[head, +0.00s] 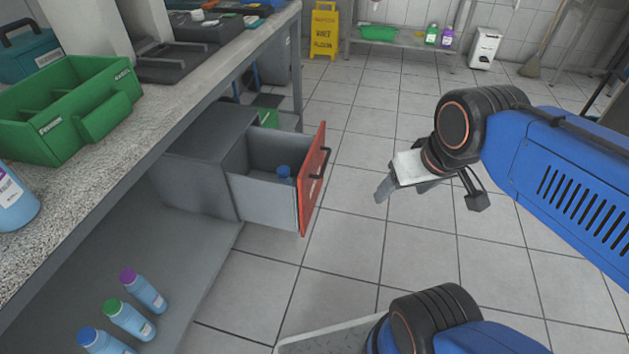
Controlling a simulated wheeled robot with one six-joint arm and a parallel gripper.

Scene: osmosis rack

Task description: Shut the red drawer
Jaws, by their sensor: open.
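The red drawer (312,180) stands pulled out of a grey cabinet (200,155) under the workbench. Its red front faces right and carries a dark handle (321,162). A blue-capped bottle (285,174) stands inside the drawer. My gripper (382,190) is to the right of the red front, apart from it, with floor showing between them. Its fingers point down and left and it holds nothing that I can see. Part of the fingers is hidden behind the gripper body.
The workbench (190,115) runs along the left, with a green tray (75,145) on it. Several bottles stand on the lower shelf (190,262). A yellow wet-floor sign (324,32) stands at the back.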

